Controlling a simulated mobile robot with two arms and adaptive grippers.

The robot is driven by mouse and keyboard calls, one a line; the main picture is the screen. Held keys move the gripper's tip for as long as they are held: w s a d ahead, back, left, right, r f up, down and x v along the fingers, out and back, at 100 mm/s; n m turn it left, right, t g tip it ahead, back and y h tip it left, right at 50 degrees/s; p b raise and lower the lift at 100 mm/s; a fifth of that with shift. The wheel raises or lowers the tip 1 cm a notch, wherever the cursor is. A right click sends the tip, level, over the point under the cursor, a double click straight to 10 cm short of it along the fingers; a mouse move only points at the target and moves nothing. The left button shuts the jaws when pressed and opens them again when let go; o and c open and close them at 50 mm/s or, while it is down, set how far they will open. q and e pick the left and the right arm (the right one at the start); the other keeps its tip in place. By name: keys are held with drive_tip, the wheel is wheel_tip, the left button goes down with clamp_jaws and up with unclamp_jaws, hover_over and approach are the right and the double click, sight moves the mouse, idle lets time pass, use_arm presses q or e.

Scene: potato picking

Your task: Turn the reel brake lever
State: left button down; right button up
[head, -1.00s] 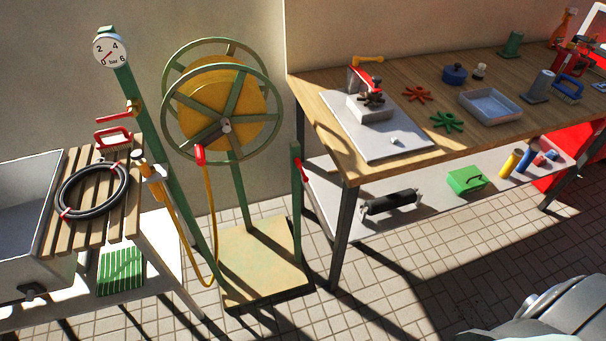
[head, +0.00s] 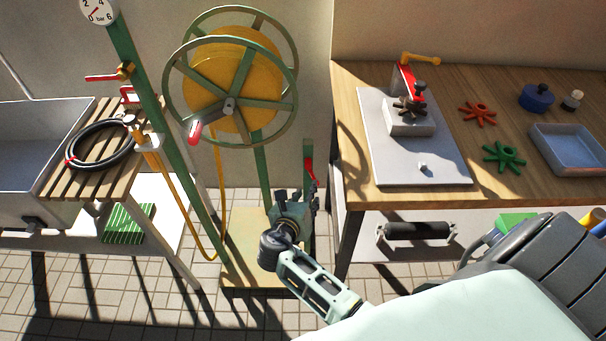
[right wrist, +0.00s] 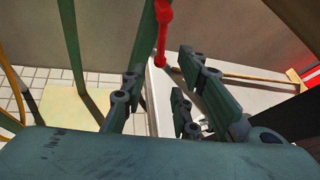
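The reel brake lever is a red handle (head: 309,168) on a short green post at the right of the hose reel stand, hanging roughly downward. In the right wrist view, the red lever (right wrist: 162,32) shows at the top, between and beyond the fingertips, with a round knob at its lower end. My right gripper (head: 297,195) is just below the lever with its fingers pointing up. In the right wrist view, the right gripper (right wrist: 162,78) is open and empty. I cannot tell whether a finger touches the lever. My left gripper is not in view.
The hose reel (head: 232,80) with a red-knobbed crank stands behind and left of my gripper. A wooden workbench (head: 350,130) is close on the right, with a grey roller (head: 415,231) on its lower shelf. A slatted rack (head: 100,175) and sink are on the left.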

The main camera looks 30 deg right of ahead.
sight(312, 173)
drive_tip(key=w+d+f, duration=0.1)
drive_tip(key=w+d, duration=0.4)
drive_tip(key=shift+w+f, duration=0.15)
drive_tip(key=shift+f, duration=0.05)
drive_tip(key=shift+d, duration=0.1)
clamp_jaws()
idle(0.5)
